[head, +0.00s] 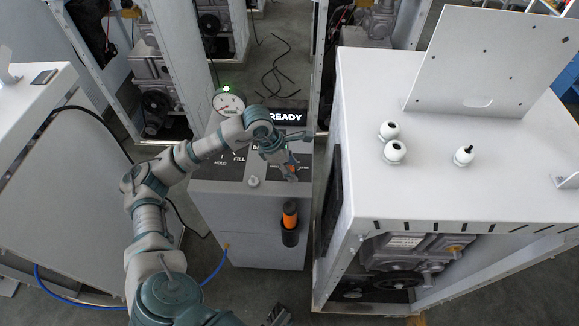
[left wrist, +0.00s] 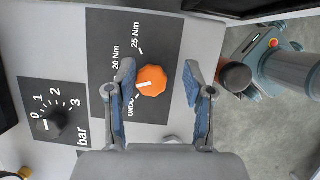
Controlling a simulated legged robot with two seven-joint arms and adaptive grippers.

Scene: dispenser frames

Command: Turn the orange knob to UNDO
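The orange knob (left wrist: 152,80) sits on a dark panel (left wrist: 110,30) marked UNDO, 20 Nm and 25 Nm. Its white mark points left and slightly down in the left wrist view; the exact setting is hard to tell. My left gripper (left wrist: 158,82) is open, with one finger on either side of the knob. The left finger is close to it and a gap shows at the right finger. In the head view, my left gripper (head: 283,162) is over the panel top and the knob (head: 291,172) is partly hidden by it.
A black pressure dial (left wrist: 47,124) in bar is beside the knob panel. A READY display (head: 284,117) and a gauge (head: 228,104) with a green light stand behind. An orange-and-black tool (head: 290,214) hangs at the front. A white cabinet (head: 440,165) stands close at right.

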